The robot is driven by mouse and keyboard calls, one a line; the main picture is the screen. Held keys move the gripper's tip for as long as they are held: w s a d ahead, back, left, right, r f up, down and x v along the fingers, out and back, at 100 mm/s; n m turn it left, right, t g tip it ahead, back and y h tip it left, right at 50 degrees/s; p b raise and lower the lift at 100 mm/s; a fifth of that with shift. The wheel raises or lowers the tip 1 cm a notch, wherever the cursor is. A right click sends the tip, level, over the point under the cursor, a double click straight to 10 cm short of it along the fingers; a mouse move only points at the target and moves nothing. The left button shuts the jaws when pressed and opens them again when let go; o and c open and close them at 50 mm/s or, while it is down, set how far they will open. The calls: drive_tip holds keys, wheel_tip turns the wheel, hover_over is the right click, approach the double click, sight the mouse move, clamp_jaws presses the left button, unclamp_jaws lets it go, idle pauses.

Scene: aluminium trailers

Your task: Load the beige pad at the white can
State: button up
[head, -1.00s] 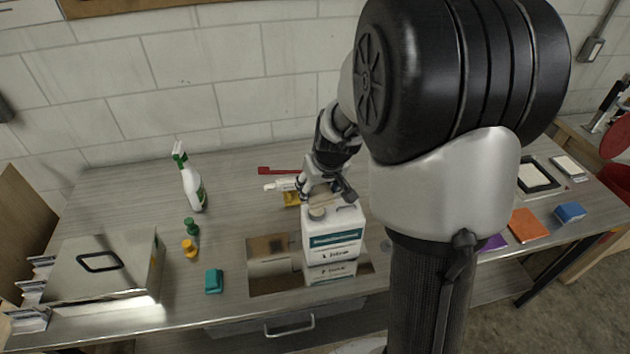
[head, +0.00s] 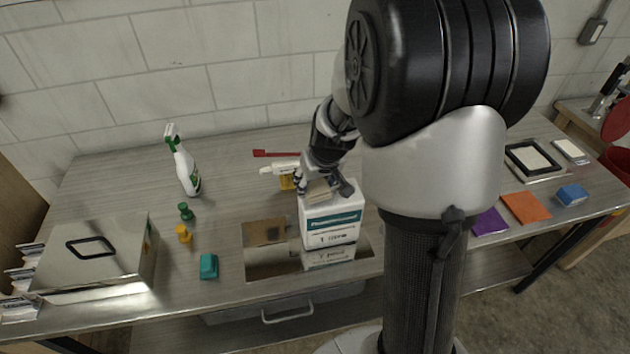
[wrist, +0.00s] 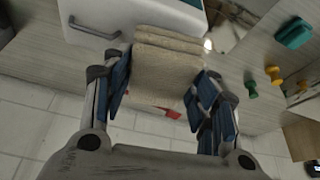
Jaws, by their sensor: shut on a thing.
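The white can (head: 331,217) is a white jug with a teal label, standing on the shiny metal part of the bench. Its top corner and handle also show in the wrist view (wrist: 98,14). My gripper (head: 322,190) is at the top of the can, on its back side in the head view. In the wrist view my gripper (wrist: 160,85) is shut on the beige pad (wrist: 165,62), a layered, rough block between the blue-lined fingers. The pad (head: 318,191) lies close against the can's top; whether it touches cannot be told.
Behind the can are a red brush (head: 275,153) and a white tube (head: 279,168). A spray bottle (head: 186,168), green and yellow knobs, a teal block (head: 208,266) and a steel box (head: 95,260) stand left. Coloured pads (head: 525,207) lie right.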

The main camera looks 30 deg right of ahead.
sight(315, 183)
drive_tip(key=shift+f+b, duration=0.65)
drive_tip(key=shift+b, duration=0.05)
idle(1.9)
drive_tip(key=shift+r, duration=0.15)
drive_tip(key=shift+r+p, duration=2.45)
drive_tip(key=shift+r, duration=1)
